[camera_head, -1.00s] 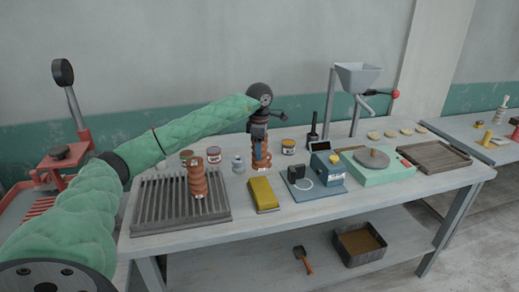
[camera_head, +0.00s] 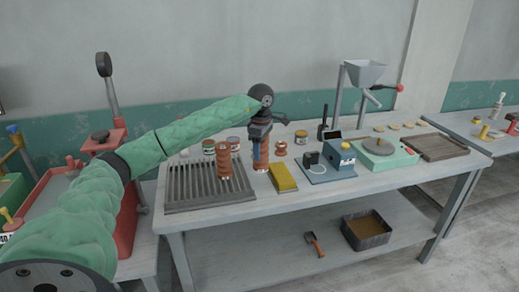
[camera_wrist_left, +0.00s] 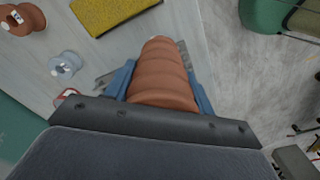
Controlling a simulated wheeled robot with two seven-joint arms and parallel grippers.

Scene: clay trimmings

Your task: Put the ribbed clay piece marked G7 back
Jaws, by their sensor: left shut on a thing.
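My left gripper (camera_head: 261,138) is shut on a brown ribbed clay piece (camera_head: 261,156), upright over the table between the slatted rack (camera_head: 176,206) and the yellow sponge (camera_head: 284,178). I cannot tell whether its foot touches the table. In the left wrist view the ribbed piece (camera_wrist_left: 163,75) sits between the blue fingers (camera_wrist_left: 160,92). A pale label shows at its foot in the head view, but I cannot read it. A similar ribbed piece (camera_head: 223,160) stands on the rack's right part. My right gripper is not in view.
A short terracotta spool (camera_head: 281,150) stands just right of the held piece. Jars (camera_head: 208,147) stand behind the rack. A blue device (camera_head: 340,164) and green wheel unit (camera_head: 387,157) are farther right. The rack's left slats are clear.

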